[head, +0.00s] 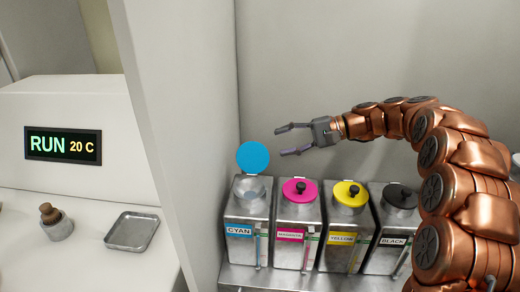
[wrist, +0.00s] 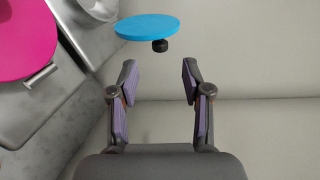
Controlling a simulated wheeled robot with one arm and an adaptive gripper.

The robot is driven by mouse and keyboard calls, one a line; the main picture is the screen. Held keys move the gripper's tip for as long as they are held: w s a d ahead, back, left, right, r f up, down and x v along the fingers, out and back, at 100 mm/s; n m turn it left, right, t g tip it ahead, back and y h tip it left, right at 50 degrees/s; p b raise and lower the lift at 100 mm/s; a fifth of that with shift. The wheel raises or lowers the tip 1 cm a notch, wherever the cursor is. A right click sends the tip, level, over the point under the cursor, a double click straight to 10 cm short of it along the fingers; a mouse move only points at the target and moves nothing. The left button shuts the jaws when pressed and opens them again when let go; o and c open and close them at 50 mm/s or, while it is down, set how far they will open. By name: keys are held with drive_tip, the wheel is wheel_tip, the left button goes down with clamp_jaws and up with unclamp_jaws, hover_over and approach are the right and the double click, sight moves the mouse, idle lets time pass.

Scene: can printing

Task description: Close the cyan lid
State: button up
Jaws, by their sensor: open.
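The cyan lid (head: 253,156) stands raised, its round blue face showing, above the open mouth of the tank labelled CYAN (head: 247,205). My gripper (head: 285,141) is open and empty, just right of the lid and slightly higher in the head view, with its fingers pointing left. In the wrist view the cyan lid (wrist: 147,27) lies beyond the fingertips, with a dark knob on its underside in the picture. My gripper (wrist: 160,75) has its two fingers spread, with nothing between them. Part of the open cyan tank (wrist: 100,8) shows at the top left.
The magenta lid (head: 297,190), yellow lid (head: 350,193) and black lid (head: 401,195) sit down on their tanks to the right. A wall panel (head: 180,130) stands close on the left. A display (head: 63,145) reads RUN 20 C. A metal tray (head: 132,231) lies outside the panel.

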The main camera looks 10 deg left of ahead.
sight(259, 148)
drive_tip(key=p+x, duration=0.1)
drive_tip(key=x, duration=0.6)
drive_tip(key=shift+a, duration=0.25)
clamp_jaws()
idle(0.5)
